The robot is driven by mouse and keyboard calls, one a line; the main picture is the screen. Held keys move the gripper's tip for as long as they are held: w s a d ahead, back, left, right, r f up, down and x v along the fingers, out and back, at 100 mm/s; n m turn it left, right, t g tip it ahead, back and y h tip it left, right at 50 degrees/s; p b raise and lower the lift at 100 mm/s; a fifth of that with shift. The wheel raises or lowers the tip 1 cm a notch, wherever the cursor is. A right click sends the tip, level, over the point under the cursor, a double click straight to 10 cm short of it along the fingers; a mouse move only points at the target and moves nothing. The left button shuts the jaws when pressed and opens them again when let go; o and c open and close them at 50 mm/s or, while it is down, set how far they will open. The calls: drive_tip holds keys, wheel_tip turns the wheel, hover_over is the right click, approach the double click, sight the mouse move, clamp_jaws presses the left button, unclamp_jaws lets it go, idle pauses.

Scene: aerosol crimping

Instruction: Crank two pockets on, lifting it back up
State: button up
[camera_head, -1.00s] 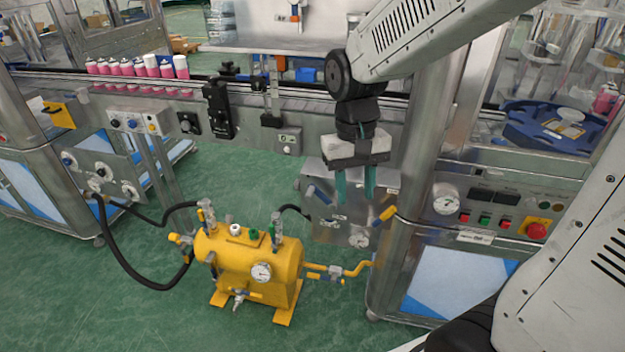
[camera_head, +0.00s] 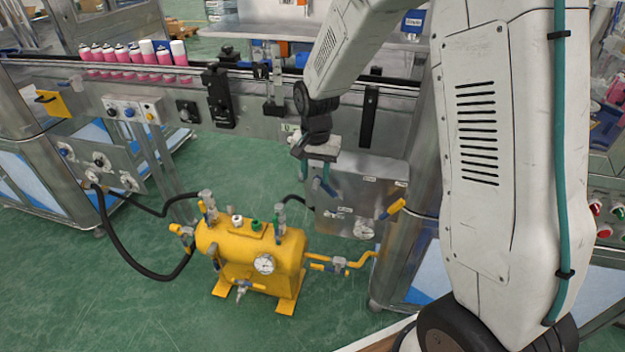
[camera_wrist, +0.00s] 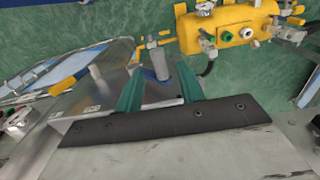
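My gripper (camera_head: 318,174) is in front of the upper left of a grey metal box (camera_head: 360,190) under the conveyor. Its green fingers point down. A blue handle (camera_head: 326,188) on the box shows right by the fingertips. In the wrist view my gripper (camera_wrist: 158,78) has its two fingers apart. A grey upright post (camera_wrist: 156,60) with a blue part (camera_wrist: 158,76) appears between them, with gaps at both sides. I cannot tell how deep the fingers reach around it. A yellow handle (camera_head: 390,209) sits at the box's right side. No part is plainly recognisable as a crank.
A yellow tank (camera_head: 250,252) with a gauge and valves stands on the green floor, piped to the machine. Pink cans (camera_head: 130,58) stand on the conveyor (camera_head: 160,84) at left. My arm covers much of the right side, including most of the button panel (camera_head: 605,212).

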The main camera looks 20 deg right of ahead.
sight(328, 192)
drive_tip(key=shift+f, duration=1.3)
